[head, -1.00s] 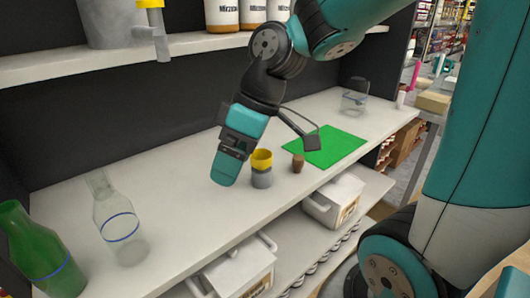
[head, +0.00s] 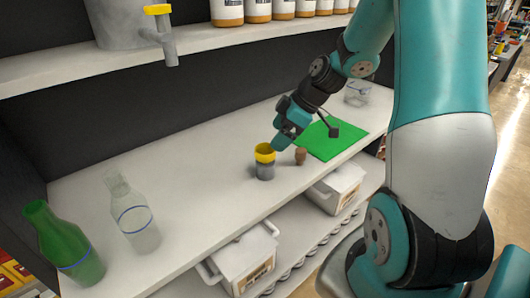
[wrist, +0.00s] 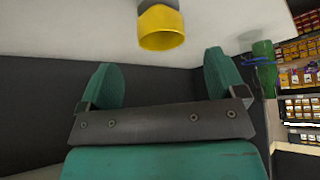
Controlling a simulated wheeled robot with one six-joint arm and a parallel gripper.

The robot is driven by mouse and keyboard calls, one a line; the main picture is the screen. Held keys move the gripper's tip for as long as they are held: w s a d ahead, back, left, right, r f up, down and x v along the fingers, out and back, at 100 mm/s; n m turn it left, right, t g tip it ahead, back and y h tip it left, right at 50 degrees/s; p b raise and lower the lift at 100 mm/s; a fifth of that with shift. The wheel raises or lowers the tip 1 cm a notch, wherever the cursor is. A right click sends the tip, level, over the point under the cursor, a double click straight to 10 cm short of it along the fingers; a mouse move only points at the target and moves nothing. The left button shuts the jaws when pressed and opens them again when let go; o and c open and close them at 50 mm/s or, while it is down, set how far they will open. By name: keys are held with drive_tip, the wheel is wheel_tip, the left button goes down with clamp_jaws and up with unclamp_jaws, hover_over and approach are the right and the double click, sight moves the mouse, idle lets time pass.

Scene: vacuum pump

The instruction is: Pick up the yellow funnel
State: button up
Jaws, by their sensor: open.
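The yellow funnel (head: 265,153) sits on top of a grey cylinder (head: 265,171) on the white shelf in the head view. The funnel also shows in the wrist view (wrist: 161,28), at top centre, with its open round mouth visible. My gripper (head: 281,146) is just right of and slightly above the funnel in the head view. In the wrist view the two green fingers of my gripper (wrist: 160,72) are spread apart with nothing between them. The funnel lies beyond the fingertips, roughly centred on the gap.
A small brown object (head: 300,156) stands close right of the funnel. A green mat (head: 340,146) lies farther right, with a clear container (head: 357,94) behind it. A clear bottle (head: 135,220) and a green bottle (head: 68,250) stand at left. The shelf between is free.

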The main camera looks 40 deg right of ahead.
sight(268, 148)
drive_tip(key=p+x, duration=0.2)
drive_tip(key=x, duration=0.5)
drive_tip(key=shift+s+f, duration=0.1)
drive_tip(key=shift+f, duration=0.05)
drive_tip(key=shift+c, duration=0.4)
drive_tip(key=c, duration=0.9)
